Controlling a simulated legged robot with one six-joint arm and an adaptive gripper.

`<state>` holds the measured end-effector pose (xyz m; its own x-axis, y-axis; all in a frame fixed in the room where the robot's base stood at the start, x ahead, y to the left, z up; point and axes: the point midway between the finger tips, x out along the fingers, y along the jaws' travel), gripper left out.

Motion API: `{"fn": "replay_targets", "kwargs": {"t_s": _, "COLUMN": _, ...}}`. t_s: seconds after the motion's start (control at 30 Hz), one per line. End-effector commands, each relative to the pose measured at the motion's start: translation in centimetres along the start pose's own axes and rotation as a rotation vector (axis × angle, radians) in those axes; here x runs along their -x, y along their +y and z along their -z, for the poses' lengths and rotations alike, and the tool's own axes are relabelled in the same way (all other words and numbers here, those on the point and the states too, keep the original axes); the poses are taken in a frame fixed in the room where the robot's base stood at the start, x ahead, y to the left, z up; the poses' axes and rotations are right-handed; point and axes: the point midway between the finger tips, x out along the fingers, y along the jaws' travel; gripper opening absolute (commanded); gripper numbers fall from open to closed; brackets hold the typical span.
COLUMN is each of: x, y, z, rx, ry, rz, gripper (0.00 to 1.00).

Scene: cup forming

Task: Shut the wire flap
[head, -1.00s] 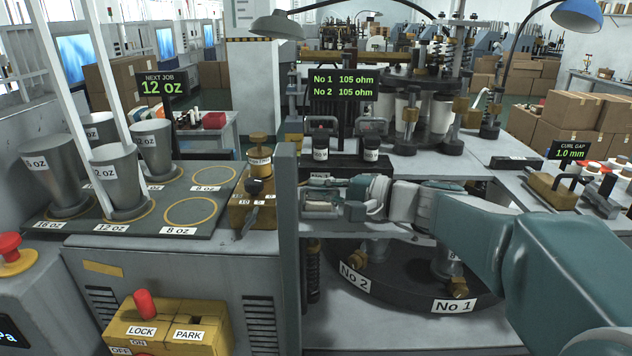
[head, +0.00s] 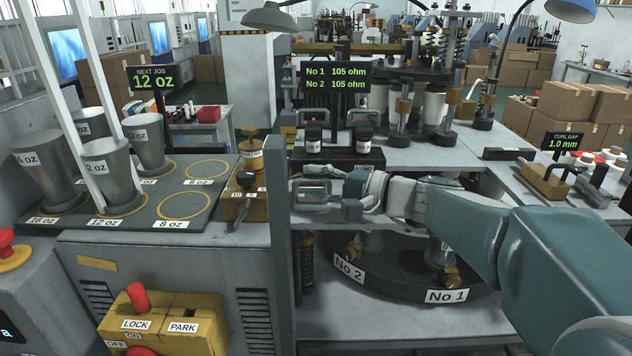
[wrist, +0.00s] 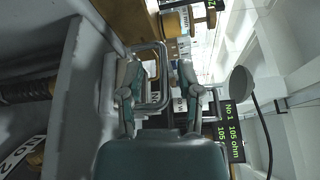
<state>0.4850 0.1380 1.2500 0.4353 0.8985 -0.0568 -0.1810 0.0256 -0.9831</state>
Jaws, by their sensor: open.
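My gripper (head: 312,195) reaches left, just right of the grey upright post and above the dark turntable. In the wrist view my gripper (wrist: 158,75) is open, with a finger on each side of the picture's middle. A bent metal wire loop (wrist: 165,75) shows by the left finger and reaches into the gap between the fingers; it looks like the wire flap. I cannot tell whether a finger touches it. In the head view the flap cannot be told apart from my gripper.
The grey post (head: 281,250) stands close left of my gripper. The turntable (head: 395,275) with No 1 and No 2 labels lies below. Grey cups (head: 110,175) sit on the mat at left. A yellow LOCK/PARK box (head: 165,325) is at front left.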

Motion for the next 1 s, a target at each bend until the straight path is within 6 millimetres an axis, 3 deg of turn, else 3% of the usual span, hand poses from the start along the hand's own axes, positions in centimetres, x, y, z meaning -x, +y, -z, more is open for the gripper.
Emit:
{"fn": "replay_targets", "kwargs": {"t_s": 0.53, "x": 10.2, "y": 0.1, "z": 0.3, "rx": -0.001, "ry": 0.005, "rz": 0.002, "gripper": 0.45}}
{"fn": "replay_targets", "kwargs": {"t_s": 0.7, "x": 11.6, "y": 0.1, "z": 0.2, "rx": -0.002, "ry": 0.002, "rz": 0.001, "gripper": 0.45}}
{"fn": "replay_targets", "kwargs": {"t_s": 1.0, "x": 11.8, "y": 0.1, "z": 0.2, "rx": -0.002, "ry": 0.001, "rz": 0.001, "gripper": 0.45}}
